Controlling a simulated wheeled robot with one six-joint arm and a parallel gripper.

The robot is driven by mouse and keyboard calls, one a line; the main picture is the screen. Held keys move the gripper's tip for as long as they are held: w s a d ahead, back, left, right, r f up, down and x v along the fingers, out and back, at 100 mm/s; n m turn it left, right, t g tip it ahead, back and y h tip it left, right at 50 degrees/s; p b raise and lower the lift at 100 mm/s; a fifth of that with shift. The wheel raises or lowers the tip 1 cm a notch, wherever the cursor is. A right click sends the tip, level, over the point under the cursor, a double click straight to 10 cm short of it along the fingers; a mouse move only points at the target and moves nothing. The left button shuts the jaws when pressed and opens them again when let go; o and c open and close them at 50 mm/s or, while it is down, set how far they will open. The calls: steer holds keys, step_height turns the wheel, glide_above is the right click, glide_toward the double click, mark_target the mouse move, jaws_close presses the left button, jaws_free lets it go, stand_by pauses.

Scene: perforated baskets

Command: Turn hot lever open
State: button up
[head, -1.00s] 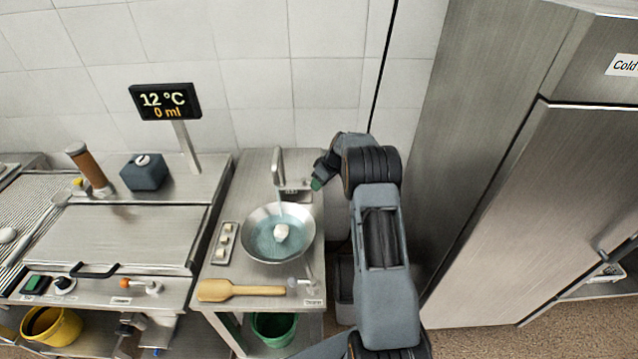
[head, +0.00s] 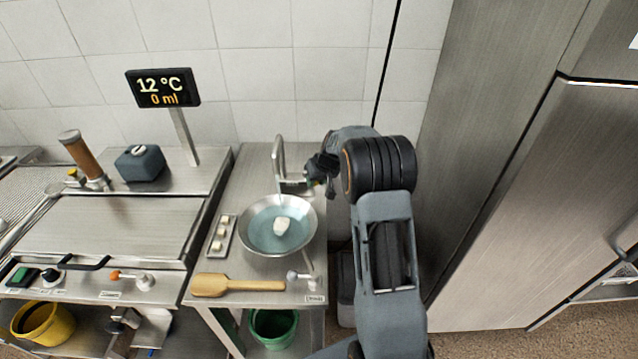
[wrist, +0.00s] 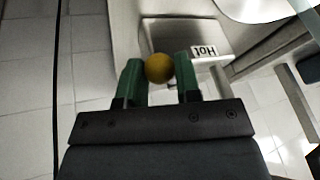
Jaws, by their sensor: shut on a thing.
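The hot lever's round yellow knob (wrist: 159,68) sits between the green fingertips of my gripper (wrist: 156,64) in the wrist view, and the gripper is shut on it. A white label reading "Hot" (wrist: 205,52) is on the metal block just beyond. In the head view my gripper (head: 311,176) is right of the tap (head: 279,160), near the back of the sink stand, and the lever is mostly hidden by it. A thin stream runs from the spout into the metal bowl (head: 312,222).
The bowl holds bluish water and a white lump (head: 281,226). A wooden paddle (head: 235,285) and a small tray of pale pieces (head: 221,236) lie beside it. A tall steel cabinet (head: 500,200) stands at the right.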

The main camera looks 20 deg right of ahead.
steer(key=shift+w+a+r+m+t+h+p, duration=0.1)
steer(key=shift+a+m+h+p, duration=0.35)
steer(key=shift+m, duration=0.75)
steer(key=shift+a+f+m+t+h+p, duration=0.1)
steer(key=shift+a+m+h+p, duration=0.1)
steer(key=shift+a+m+h, duration=0.75)
steer(key=shift+w+a+r+m+t+h+p, duration=0.1)
steer(key=shift+a+m+p, duration=0.3)
steer(key=shift+m, duration=1.05)
steer(key=o, duration=0.9)
steer(key=shift+s, duration=0.1)
steer(key=b+v, duration=0.2)
steer(key=v, duration=1.1)
steer(key=shift+s+a+r, duration=0.1)
steer(key=shift+r, duration=0.2)
